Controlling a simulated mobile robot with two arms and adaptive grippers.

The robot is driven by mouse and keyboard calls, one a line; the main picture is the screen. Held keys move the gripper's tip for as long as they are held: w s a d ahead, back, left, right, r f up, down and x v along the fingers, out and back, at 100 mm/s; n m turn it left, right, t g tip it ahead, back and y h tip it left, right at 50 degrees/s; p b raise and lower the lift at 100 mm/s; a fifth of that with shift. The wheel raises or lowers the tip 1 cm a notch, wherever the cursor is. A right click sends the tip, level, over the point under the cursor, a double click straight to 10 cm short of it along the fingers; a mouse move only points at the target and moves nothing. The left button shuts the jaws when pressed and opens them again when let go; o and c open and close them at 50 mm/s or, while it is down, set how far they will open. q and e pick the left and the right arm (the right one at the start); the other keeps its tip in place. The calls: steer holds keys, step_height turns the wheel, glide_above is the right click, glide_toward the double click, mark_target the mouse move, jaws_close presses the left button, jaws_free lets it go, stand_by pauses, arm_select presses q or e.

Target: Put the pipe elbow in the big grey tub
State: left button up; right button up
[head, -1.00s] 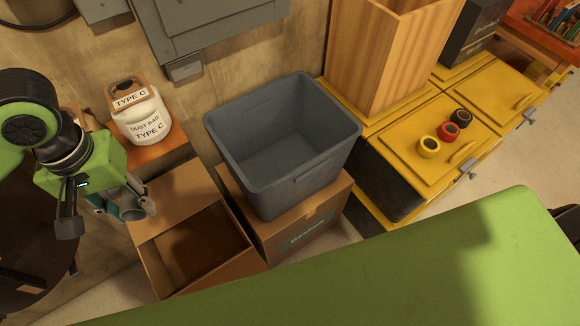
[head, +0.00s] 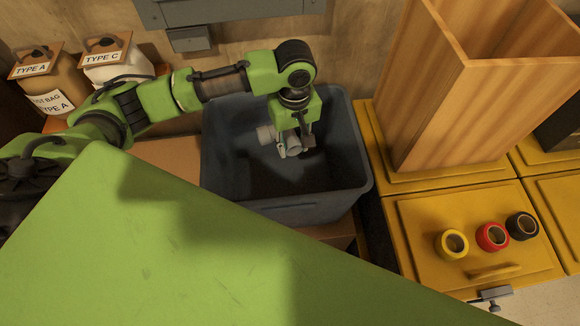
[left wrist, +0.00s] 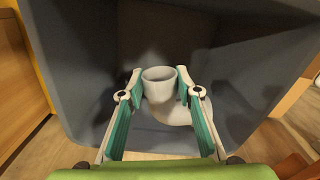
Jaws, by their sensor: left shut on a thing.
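The big grey tub (head: 285,208) stands at the centre of the head view, its top open. My left gripper (head: 294,147) is over the tub's opening, pointing down, and is shut on the grey pipe elbow (head: 266,134). In the left wrist view the pipe elbow (left wrist: 158,76) sits between the two fingers of the left gripper (left wrist: 160,92), one open end facing the camera. The tub's walls (left wrist: 75,70) surround it there. The elbow's height above the tub floor is hard to judge. My right gripper is not in view.
A tall wooden box (head: 470,100) stands on the yellow cabinet (head: 420,235) to the right. Yellow (head: 452,244), red (head: 492,237) and black (head: 522,226) tape rolls lie there too. Labelled bags (head: 112,62) stand at the back left. A cardboard box (head: 170,153) adjoins the tub.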

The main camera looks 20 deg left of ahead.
arm_select(q)
steer(key=a+f+n+b, duration=0.2)
steer(key=a+f+n, duration=0.1)
steer(key=f, duration=0.7)
steer(key=a+f+n+b, duration=0.2)
steer(key=f+n+b, duration=0.1)
steer(key=f, duration=0.8)
glide_above(278, 196)
step_height(278, 196, down, 6)
steer(key=shift+s+f, duration=0.15)
steer(key=shift+f, duration=0.1)
steer(key=shift+f+b, duration=0.6)
steer(key=shift+f, duration=1.65)
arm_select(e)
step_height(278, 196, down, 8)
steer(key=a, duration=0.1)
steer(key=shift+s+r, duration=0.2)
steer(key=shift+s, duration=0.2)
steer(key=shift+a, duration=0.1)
arm_select(q)
steer(key=o, duration=1.1)
steer(key=shift+f, duration=0.15)
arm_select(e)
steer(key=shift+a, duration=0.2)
